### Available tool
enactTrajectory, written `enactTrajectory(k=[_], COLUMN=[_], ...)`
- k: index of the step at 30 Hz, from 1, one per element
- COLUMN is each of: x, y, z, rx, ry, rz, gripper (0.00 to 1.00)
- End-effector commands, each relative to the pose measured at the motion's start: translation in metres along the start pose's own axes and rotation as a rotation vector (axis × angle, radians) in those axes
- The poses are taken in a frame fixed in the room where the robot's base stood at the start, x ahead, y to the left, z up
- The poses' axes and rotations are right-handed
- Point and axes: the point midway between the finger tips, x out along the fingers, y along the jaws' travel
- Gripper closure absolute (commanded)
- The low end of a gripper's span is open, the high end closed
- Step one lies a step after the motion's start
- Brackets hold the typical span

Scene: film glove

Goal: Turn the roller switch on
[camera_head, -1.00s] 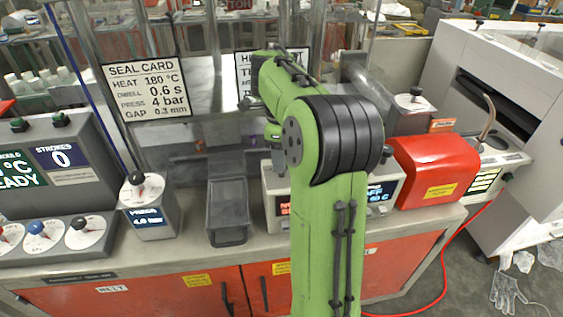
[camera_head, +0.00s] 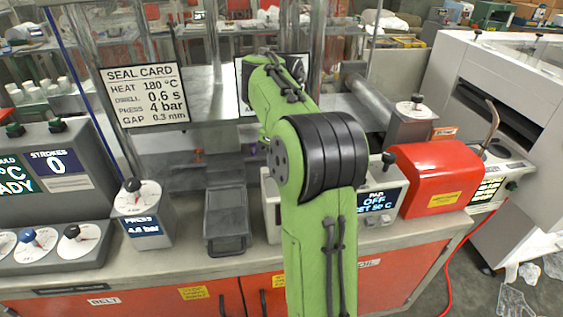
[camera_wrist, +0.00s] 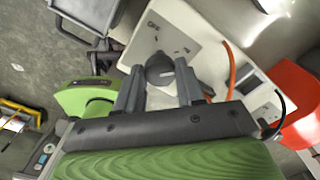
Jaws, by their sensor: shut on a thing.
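In the wrist view, my gripper (camera_wrist: 159,80) has its two grey fingers around a dark round knob (camera_wrist: 159,66) on a pale box (camera_wrist: 180,32). The jaws are shut on this knob; I cannot read a label beside it or tell which way it is turned. In the head view, my green arm hides the gripper, the knob and much of the pale box (camera_head: 271,218). The right part of the box shows a display (camera_head: 376,205) reading OFF and a set temperature, with a small black knob above it.
A red cover (camera_head: 437,178) stands close to the right of the pale box. A dark tray (camera_head: 228,219) and a press dial unit (camera_head: 142,213) stand to its left. An upright seal card (camera_head: 143,95) is behind. A red cable hangs at the bench's right end.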

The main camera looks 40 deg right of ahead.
Motion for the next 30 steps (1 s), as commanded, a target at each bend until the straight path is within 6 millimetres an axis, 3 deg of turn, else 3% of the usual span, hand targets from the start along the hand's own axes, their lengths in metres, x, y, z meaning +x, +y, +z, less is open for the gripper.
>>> enactTrajectory(k=[5,6,11,20,23,30], x=[0.0,0.0,0.0,-0.003,-0.018,-0.078], y=[0.0,0.0,0.0,0.0,0.0,0.0], z=[0.0,0.0,0.0,0.0,0.0,0.001], rx=[0.002,0.002,0.001,0.0,0.0,-0.002], ry=[0.0,0.0,0.0,0.0,0.0,-0.001], rz=[0.0,0.0,0.0,0.0,-0.002,-0.002], gripper=[0.93,0.61,0.37,0.37,0.37,0.37])
